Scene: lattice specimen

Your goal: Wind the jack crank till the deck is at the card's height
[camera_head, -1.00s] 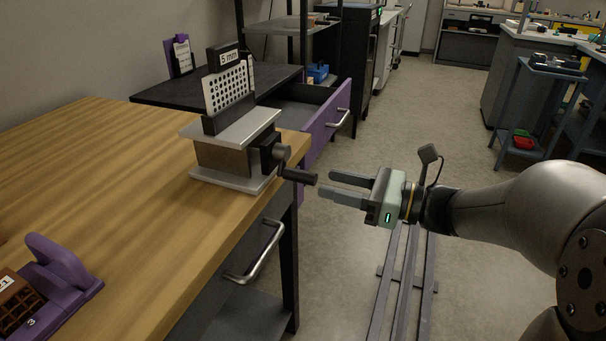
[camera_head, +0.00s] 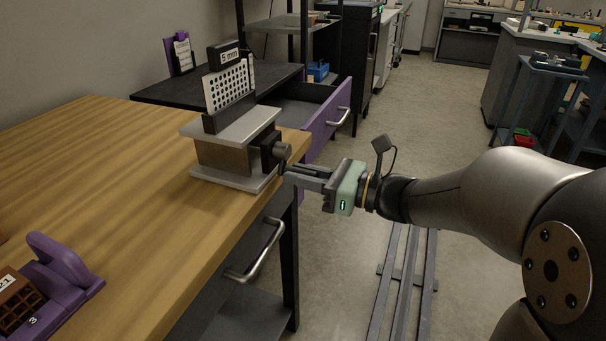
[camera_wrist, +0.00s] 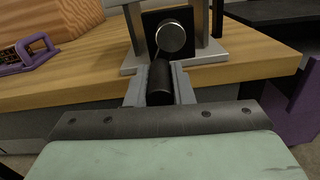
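The jack (camera_head: 229,131) stands at the right edge of the wooden bench. Its pale deck (camera_head: 232,128) sits clearly above its base plate. My gripper (camera_head: 290,176) hides the handle in the head view.
A purple clipboard with a card (camera_head: 182,54) stands on the black surface behind; its writing is unreadable. A purple drawer (camera_head: 327,118) stands open behind the jack. A purple holder with a brown block (camera_head: 55,275) sits at the near left. The bench's middle is clear.

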